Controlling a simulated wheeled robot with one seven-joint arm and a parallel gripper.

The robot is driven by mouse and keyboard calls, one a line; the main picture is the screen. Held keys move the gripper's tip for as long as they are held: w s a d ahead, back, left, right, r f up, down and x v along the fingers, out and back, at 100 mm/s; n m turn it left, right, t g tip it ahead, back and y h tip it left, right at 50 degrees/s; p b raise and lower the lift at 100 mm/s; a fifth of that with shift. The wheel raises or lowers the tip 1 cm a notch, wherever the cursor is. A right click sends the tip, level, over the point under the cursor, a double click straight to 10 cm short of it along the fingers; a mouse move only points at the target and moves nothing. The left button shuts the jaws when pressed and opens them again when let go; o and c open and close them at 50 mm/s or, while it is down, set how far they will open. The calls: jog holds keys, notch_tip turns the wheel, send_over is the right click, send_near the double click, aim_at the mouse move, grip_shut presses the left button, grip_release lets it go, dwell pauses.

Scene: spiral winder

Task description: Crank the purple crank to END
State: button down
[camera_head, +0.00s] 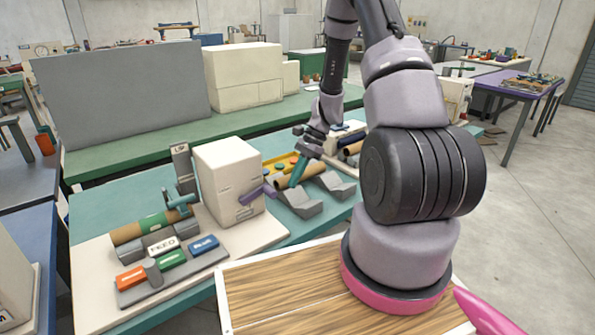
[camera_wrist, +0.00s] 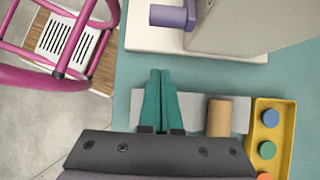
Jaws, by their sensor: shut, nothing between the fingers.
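The purple crank (camera_head: 258,193) is on the front side of a white box-shaped machine (camera_head: 228,180) on the teal table. In the wrist view, the purple crank (camera_wrist: 172,17) is at the top, with its grip end pointing left beside the white machine (camera_wrist: 225,22). My gripper (camera_head: 294,181) has teal fingers and hangs to the right of the crank, above the grey cradles. In the wrist view, my gripper (camera_wrist: 160,74) has its fingers together and empty. Its tips are below and apart from the crank. I cannot make out an END mark.
A brown tube (camera_wrist: 219,117) lies in a grey cradle (camera_head: 301,203) close to my gripper. A yellow tray (camera_wrist: 266,138) with coloured round pieces is beside it. Labelled coloured blocks (camera_head: 172,258) and a brown-green roll (camera_head: 150,226) stand left of the machine.

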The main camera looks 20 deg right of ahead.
jog(key=x, duration=0.5)
jog(key=shift+s+a+f, duration=0.15)
jog(key=shift+a+f, duration=0.1)
jog(key=shift+f, duration=0.05)
jog(key=shift+s+a+r, duration=0.15)
jog(key=shift+a+r, duration=0.4)
jog(key=shift+r, duration=0.35)
jog(key=shift+s+a+r, duration=0.2)
jog(key=shift+a+r, duration=0.3)
jog(key=shift+r, duration=0.4)
jog(key=shift+s+a+r, duration=0.1)
jog(key=shift+a+r, duration=0.3)
jog(key=shift+r, duration=0.4)
